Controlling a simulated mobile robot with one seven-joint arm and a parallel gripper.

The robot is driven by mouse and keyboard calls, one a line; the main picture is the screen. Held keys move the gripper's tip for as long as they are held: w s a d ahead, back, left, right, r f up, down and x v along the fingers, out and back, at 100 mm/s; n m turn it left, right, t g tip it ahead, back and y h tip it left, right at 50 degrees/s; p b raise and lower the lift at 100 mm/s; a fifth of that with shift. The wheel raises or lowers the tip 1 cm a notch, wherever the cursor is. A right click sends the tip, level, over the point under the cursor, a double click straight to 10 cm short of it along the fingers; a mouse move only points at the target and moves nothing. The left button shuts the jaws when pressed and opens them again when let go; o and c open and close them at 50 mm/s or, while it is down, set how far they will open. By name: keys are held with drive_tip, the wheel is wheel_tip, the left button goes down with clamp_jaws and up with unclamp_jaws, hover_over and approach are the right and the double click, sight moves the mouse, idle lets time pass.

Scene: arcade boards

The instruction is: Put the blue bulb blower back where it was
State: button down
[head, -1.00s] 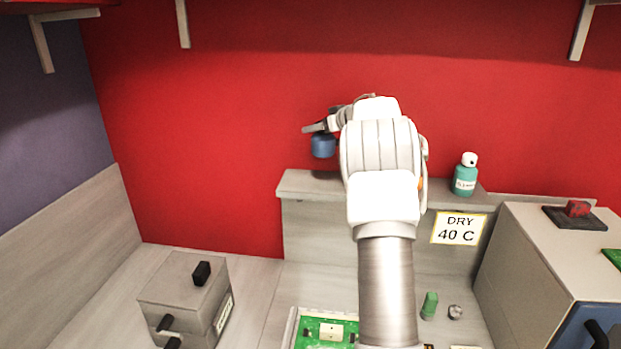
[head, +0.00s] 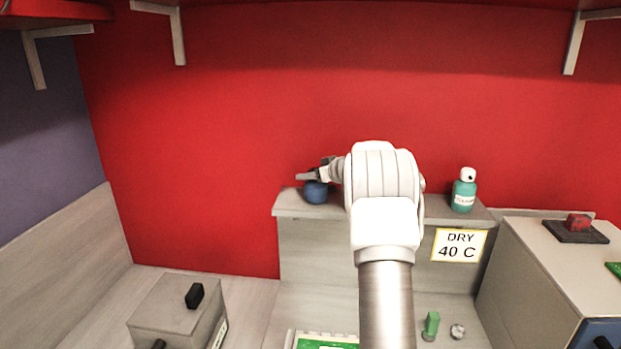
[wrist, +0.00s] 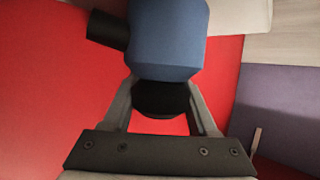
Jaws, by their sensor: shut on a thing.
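The blue bulb blower (head: 316,193) is at the left end of the grey raised ledge (head: 290,207) against the red wall. Its base appears to be at the ledge top; I cannot tell whether it touches. My gripper (head: 314,176) is above it, shut on its dark top part. In the wrist view the blue bulb blower (wrist: 168,40) shows its blue body and a black stub at the side. There my gripper (wrist: 163,95) has its fingers on either side of the black part.
A teal bottle with a white cap (head: 464,192) stands at the ledge's right end. A "DRY 40 C" sign (head: 459,245) is on the ledge front. A grey box (head: 178,312) is at lower left, a large box (head: 545,270) at right. A green part (head: 431,325) lies below.

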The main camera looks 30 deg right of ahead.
idle(0.3)
drive_tip(key=shift+c, duration=0.9)
unclamp_jaws()
drive_tip(key=shift+f, duration=0.2)
drive_tip(key=shift+r, duration=0.15)
drive_tip(key=b+v, duration=0.1)
drive_tip(key=v, duration=1.1)
